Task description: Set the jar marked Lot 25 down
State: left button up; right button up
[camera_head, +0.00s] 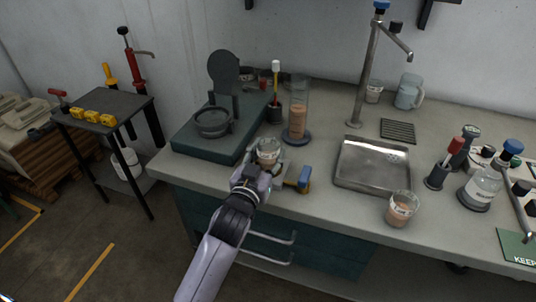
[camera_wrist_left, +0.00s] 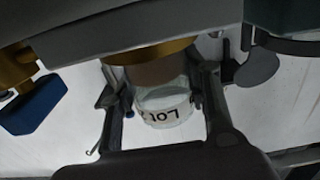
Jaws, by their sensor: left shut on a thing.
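The jar (camera_head: 268,149) is a small clear jar with brownish contents. In the left wrist view the jar (camera_wrist_left: 165,108) has a white label reading "LOT" upside down; the number is not readable. My left gripper (camera_head: 266,163) is shut around the jar, with one finger on each side, and it also shows in the left wrist view (camera_wrist_left: 162,97). The jar is over the front part of the grey counter (camera_head: 335,212). I cannot tell whether its base touches the counter. My right gripper is not in view.
A dark green platform with a round ring stand (camera_head: 212,122) is left of the jar. A tall cylinder (camera_head: 298,112) stands behind it. A blue and yellow item (camera_head: 303,178) is close on its right. A metal sink tray (camera_head: 372,166) and another glass jar (camera_head: 401,209) are further right.

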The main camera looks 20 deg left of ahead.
pick_arm(q)
jog(key=shift+f, duration=0.15)
jog(key=o, duration=0.7)
jog(key=shift+f, duration=0.1)
jog(key=o, duration=0.5)
jog(key=shift+s, duration=0.15)
jog(key=s, duration=0.6)
jog(key=s+b, duration=0.1)
jog(key=s, duration=0.4)
jog(key=shift+s+a+r, duration=0.15)
jog(key=shift+s+r, duration=0.05)
jog(key=shift+s, duration=0.2)
